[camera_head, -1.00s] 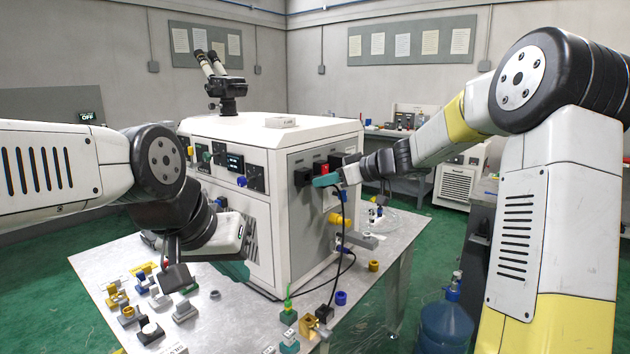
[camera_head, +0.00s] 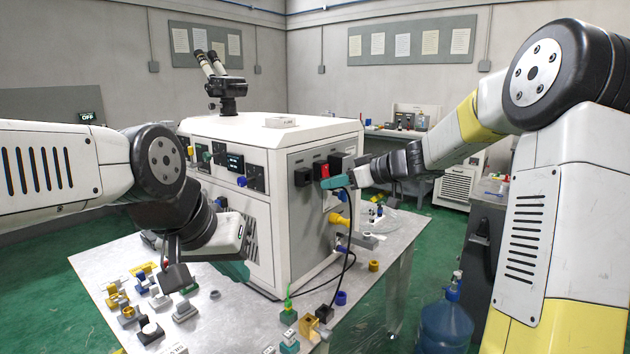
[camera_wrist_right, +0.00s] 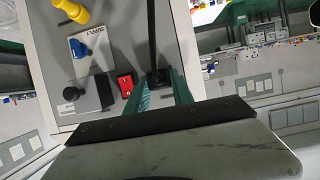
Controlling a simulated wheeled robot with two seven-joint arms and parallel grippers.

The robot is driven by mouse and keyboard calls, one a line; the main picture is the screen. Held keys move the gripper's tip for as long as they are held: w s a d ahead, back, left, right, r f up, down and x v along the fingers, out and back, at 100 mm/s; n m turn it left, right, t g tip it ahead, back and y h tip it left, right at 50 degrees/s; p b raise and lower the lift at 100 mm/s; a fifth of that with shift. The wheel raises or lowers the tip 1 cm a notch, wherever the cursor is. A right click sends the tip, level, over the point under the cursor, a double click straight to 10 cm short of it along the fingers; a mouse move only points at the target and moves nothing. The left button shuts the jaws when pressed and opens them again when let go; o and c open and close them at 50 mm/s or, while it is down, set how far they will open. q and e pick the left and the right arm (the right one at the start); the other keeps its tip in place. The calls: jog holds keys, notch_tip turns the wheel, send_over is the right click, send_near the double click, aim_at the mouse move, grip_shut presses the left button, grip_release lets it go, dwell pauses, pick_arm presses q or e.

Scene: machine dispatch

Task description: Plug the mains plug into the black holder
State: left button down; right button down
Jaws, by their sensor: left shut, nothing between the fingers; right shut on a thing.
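The mains plug is mostly hidden between the teal fingers of my right gripper (camera_head: 333,182), which is shut on it. Its black cable (camera_head: 351,225) hangs down to the table; the cable also shows in the right wrist view (camera_wrist_right: 152,35). The machine's side panel has a black block (camera_head: 303,177), a red switch (camera_head: 324,171) and another black block (camera_head: 336,162). I cannot tell which block is the black holder. My right gripper is in front of the panel near the red switch; contact cannot be told. My left gripper (camera_head: 178,280) is shut and empty over the table's left part.
The white machine (camera_head: 235,190) stands on the metal table (camera_head: 240,325). Several small connectors lie at the front left. A yellow knob (camera_head: 339,220) sticks out below the black blocks. A blue water bottle (camera_head: 446,325) stands on the floor at the right.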

jog(key=shift+r, duration=0.1)
jog(key=shift+r, duration=4.2)
